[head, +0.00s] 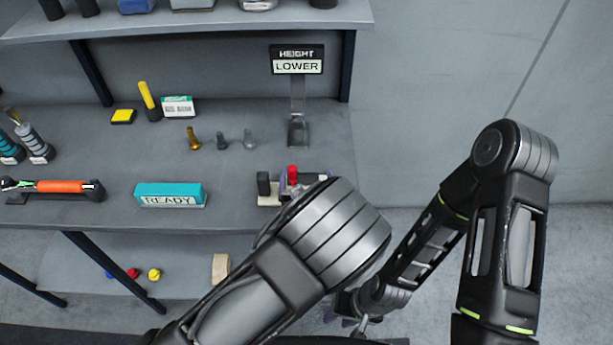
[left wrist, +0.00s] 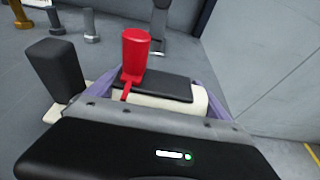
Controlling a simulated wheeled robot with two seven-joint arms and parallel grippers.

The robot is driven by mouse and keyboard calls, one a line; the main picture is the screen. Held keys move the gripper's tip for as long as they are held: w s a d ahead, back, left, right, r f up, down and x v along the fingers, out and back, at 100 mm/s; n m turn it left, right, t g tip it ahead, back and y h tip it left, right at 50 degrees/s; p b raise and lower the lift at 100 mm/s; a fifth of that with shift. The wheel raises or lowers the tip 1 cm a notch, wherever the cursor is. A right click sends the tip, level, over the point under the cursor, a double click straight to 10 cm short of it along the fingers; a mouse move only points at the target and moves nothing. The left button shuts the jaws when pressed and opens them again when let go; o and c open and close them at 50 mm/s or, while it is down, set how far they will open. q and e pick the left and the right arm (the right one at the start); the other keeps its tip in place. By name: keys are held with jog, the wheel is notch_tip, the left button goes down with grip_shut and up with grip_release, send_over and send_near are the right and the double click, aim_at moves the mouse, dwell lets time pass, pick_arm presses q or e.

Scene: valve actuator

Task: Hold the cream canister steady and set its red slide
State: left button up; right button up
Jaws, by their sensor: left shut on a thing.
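The cream canister (left wrist: 180,96) stands near the front edge of the bench, with a dark plate on its top. Its red slide (left wrist: 135,55) is an upright red knob with a thin red stem in front; it also shows in the head view (head: 292,175). My left gripper (left wrist: 150,97) is shut on the canister, with a purple finger on each side. In the head view my left arm hides most of the canister. My right gripper (head: 345,318) is low, below the bench edge and apart from the canister; its fingers are small and partly hidden.
A black block (left wrist: 55,70) stands just left of the canister. A sign (head: 297,60) reading HEIGHT LOWER stands behind. Several bolts (head: 222,140) stand on the bench. A teal READY box (head: 170,195) and an orange-handled tool (head: 62,186) lie to the left. Floor at right is clear.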

jog(key=shift+o, duration=0.5)
dwell(0.4)
jog(key=w+d+r+m+t+y, duration=0.1)
jog(key=w+d+r+m, duration=0.35)
jog(key=w, duration=0.25)
jog(key=w+d+r+m+t+y, duration=0.1)
jog(key=w+d+r+m+y, duration=0.1)
jog(key=w+d+r+m, duration=0.35)
jog(key=w+d+r+m+y, duration=0.1)
jog(key=w+d+r+m, duration=0.2)
jog(key=w+r+m, duration=0.45)
jog(key=w+a+r+y, duration=0.2)
jog(key=a+r, duration=0.4)
jog(key=w+a+r+m+t+y, duration=0.1)
jog(key=w+a+r+y, duration=0.1)
jog(key=a+r, duration=0.4)
jog(key=shift+w+a+r+y, duration=0.2)
jog(key=shift+w+a+y, duration=0.05)
jog(key=shift+a+y, duration=0.5)
jog(key=shift+a+m, duration=0.1)
jog(key=shift+m, duration=0.15)
